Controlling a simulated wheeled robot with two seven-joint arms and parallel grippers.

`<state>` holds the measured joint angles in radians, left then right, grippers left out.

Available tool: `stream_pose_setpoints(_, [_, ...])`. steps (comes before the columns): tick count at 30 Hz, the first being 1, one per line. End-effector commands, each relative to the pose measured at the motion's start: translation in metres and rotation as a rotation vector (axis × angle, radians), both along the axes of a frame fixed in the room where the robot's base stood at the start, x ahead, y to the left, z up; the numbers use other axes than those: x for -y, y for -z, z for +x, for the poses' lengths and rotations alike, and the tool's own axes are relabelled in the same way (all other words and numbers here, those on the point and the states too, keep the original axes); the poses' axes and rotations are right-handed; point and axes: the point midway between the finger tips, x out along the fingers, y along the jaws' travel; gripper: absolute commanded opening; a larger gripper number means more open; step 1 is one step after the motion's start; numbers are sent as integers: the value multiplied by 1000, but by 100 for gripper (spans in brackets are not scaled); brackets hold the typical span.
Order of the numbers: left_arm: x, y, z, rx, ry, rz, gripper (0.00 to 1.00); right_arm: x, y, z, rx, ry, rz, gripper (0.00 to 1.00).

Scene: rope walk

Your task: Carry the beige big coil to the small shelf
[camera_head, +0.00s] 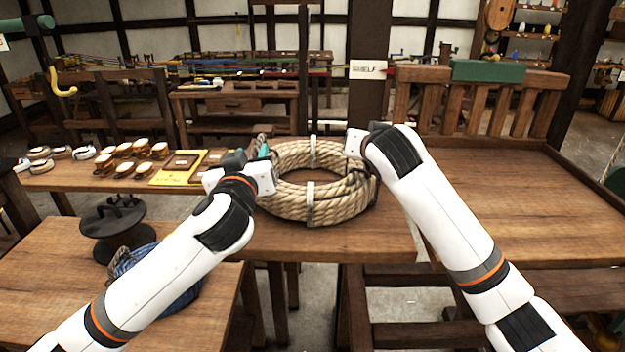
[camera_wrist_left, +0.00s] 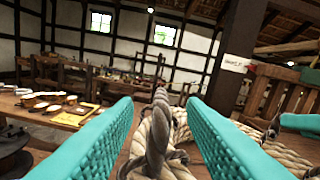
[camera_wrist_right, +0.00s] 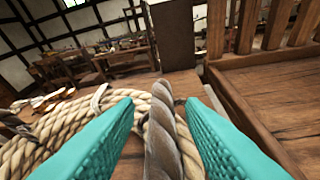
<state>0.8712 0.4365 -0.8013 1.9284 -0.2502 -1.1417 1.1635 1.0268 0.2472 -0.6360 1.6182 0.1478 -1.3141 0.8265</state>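The beige big coil (camera_head: 290,200) is a thick rope ring bound with pale bands, lying flat on a wooden table in the head view. My left gripper (camera_head: 264,152) is at its left side. A rope loop (camera_wrist_left: 157,130) stands between the left gripper's teal fingers, with gaps on both sides. My right gripper (camera_wrist_right: 160,103) is at the coil's right side, mostly hidden behind its arm in the head view. A grey-brown rope loop (camera_wrist_right: 162,135) stands between its parted fingers. A sign (camera_head: 368,69) seems to read "shelf"; I cannot tell which piece it marks.
A slatted wooden bench (camera_head: 540,200) stands right of the coil. A black spool (camera_head: 112,222) and a blue rope coil (camera_head: 180,285) are at the left.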

Motion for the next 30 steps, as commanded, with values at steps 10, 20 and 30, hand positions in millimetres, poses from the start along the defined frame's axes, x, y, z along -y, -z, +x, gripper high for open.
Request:
stream_pose_setpoints(10, [-2,-1,-27,1,-1,0,38,0,-2,-4,2,-1,0,36])
stream_pose_setpoints(20, [-2,-1,-26,2,-1,0,38,1,-20,-49,6,-3,0,36])
stream_pose_setpoints(30, [-1,-1,-26,2,0,0,38,2,-33,-81,6,-1,-1,36])
